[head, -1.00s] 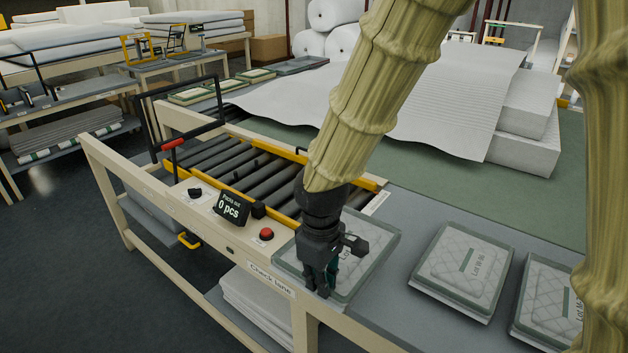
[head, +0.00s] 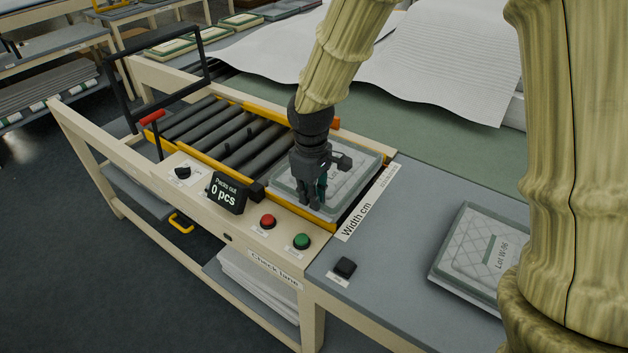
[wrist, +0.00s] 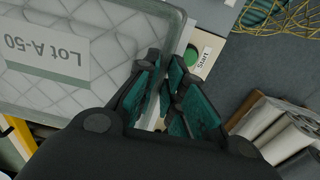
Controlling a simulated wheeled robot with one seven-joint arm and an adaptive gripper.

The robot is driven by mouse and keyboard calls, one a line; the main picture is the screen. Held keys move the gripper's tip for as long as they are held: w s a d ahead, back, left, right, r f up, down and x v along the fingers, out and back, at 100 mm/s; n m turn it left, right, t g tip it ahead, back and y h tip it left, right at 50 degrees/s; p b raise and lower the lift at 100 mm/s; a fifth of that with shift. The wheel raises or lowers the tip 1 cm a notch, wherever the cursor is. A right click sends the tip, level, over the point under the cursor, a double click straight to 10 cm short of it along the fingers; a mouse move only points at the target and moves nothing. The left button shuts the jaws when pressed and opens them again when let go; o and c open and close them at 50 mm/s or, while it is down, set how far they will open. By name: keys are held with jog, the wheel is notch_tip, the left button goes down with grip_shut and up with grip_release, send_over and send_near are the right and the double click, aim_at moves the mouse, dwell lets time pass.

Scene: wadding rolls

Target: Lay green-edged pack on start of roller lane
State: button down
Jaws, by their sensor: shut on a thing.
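The pack (head: 352,182), quilted white with a grey-green edge, is at the near right end of the roller lane (head: 222,138), beside the width strip. My gripper (head: 312,203) is over the pack's near-left side and shut on its edge. In the wrist view the pack (wrist: 95,25) fills the upper left, its label reading Lot A-50, and my gripper's teal-padded fingers (wrist: 165,98) are at its edge. I cannot tell whether the pack rests on the rollers or is held just above them; the rollers under it are hidden.
A Lot W-96 pack (head: 478,252) lies on the grey table at right, partly behind my arm. The lane's front rail carries a counter (head: 227,192) reading 0 pcs, a red button (head: 267,221) and a green button (head: 302,241). A black gate frame (head: 160,80) spans the lane's far end.

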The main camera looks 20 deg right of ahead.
jog(key=w, duration=0.1)
jog(key=w+d+p, duration=0.1)
jog(key=w, duration=0.3)
jog(key=shift+w+d+f+p, duration=0.15)
jog(key=shift+d+f+p, duration=0.15)
jog(key=shift+d, duration=0.1)
jog(key=shift+w+d+r, duration=0.1)
jog(key=shift+w+d, duration=0.2)
jog(key=shift+w, duration=0.15)
jog(key=shift+w+f, duration=0.2)
jog(key=shift+w, duration=0.1)
jog(key=shift+w+f+p, duration=0.2)
jog(key=shift+f+p, duration=0.15)
jog(key=shift+p, duration=0.1)
jog(key=shift+s+f+p, duration=0.25)
jog(key=shift+f+p, duration=0.25)
jog(key=shift+f, duration=0.05)
jog(key=shift+w+f, duration=0.2)
jog(key=shift+f, duration=0.75)
jog(key=shift+s+r, duration=0.1)
